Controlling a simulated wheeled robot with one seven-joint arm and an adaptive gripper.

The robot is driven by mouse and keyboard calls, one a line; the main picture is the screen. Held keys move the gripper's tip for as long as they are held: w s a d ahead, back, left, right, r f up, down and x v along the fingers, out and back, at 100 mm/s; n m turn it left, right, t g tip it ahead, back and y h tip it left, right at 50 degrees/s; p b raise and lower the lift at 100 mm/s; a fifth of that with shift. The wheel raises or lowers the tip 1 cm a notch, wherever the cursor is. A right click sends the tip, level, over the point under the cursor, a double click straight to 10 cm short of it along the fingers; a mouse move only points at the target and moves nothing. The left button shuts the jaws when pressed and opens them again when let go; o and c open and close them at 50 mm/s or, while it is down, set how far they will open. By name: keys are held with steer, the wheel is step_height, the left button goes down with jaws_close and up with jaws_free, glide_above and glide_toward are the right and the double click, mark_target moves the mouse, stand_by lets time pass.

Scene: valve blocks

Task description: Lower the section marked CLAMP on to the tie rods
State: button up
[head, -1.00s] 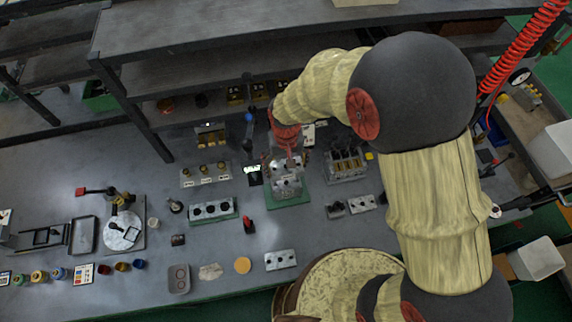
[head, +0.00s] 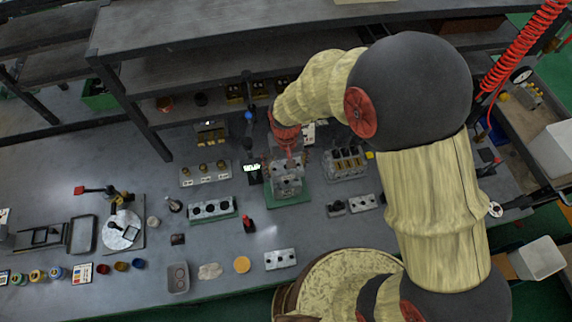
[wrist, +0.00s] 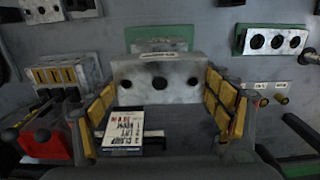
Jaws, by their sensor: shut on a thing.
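My gripper (wrist: 160,112) is shut on the section marked CLAMP (wrist: 180,122), with yellow-padded fingers on its left and right sides. In the head view my gripper (head: 288,160) is over the pale metal block stack (head: 286,187) on a green base (head: 289,201). The tie rods and any gap beneath the section are hidden.
A holed block on a green plate (head: 212,209) stands left of the stack. A small lit display (head: 252,168) is close on the left. Shelves (head: 200,75) rise behind.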

mark_target(286, 170)
steer(key=shift+f+b, duration=1)
steer(key=shift+f, duration=0.55)
